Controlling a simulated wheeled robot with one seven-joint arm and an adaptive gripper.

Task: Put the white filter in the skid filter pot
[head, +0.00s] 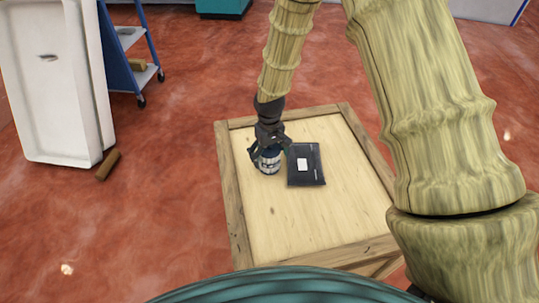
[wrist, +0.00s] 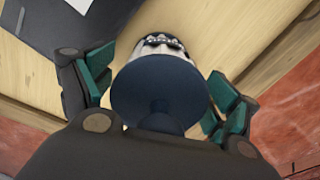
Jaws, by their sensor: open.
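A small white canister with a dark blue top and dark markings (head: 269,163) stands on the wooden crate; it may be the white filter. In the wrist view its round blue top (wrist: 158,86) fills the middle, with a bit of the white side above. My gripper (head: 268,152) is over it, with its fingers open on either side of it. The fingers also show in the wrist view (wrist: 160,92), with gaps between the pads and the blue top. I cannot make out the skid filter pot in either view.
A dark flat case with a white label (head: 306,170) lies right of the canister on the crate (head: 290,222). A white cabinet (head: 55,85), a blue cart (head: 128,60) and a wooden block (head: 108,165) are at left. Red floor around the crate is mostly free.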

